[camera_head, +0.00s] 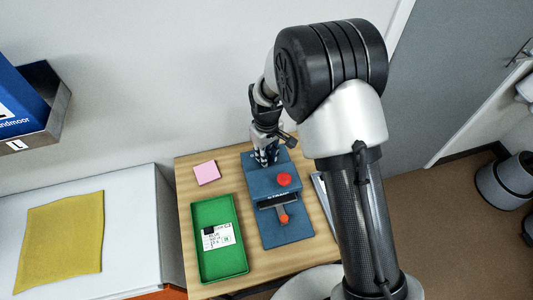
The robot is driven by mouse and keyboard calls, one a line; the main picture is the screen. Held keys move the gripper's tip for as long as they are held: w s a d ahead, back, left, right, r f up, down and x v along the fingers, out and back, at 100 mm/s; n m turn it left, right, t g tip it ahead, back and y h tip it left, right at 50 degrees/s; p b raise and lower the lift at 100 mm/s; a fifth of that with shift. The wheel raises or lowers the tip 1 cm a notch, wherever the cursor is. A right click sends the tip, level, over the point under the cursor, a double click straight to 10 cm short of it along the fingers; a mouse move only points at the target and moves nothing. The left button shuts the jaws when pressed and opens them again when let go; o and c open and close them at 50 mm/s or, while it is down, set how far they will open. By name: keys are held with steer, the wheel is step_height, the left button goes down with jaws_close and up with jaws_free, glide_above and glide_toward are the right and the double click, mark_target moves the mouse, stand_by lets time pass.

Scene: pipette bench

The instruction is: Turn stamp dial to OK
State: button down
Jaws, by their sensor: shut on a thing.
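The blue stamp device (262,185) stands on the wooden table. It has a red knob (284,179) on top and an orange-tipped lever (283,218) at its front. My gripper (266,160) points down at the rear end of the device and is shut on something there. This is where a dial could be, but my fingers hide it and I cannot make out its setting. The red knob stands clear of my gripper.
A green tray (202,260) with a white label card (218,236) lies left of the device. Pink notes (206,172) lie behind the tray. A white surface with a yellow cloth (62,240) is at the left. My arm covers the table's right side.

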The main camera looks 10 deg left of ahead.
steer(key=c, duration=1.4)
jaws_free()
steer(key=shift+o, duration=0.2)
steer(key=shift+r, duration=0.1)
steer(key=shift+r, duration=3.9)
steer(key=shift+c, duration=0.2)
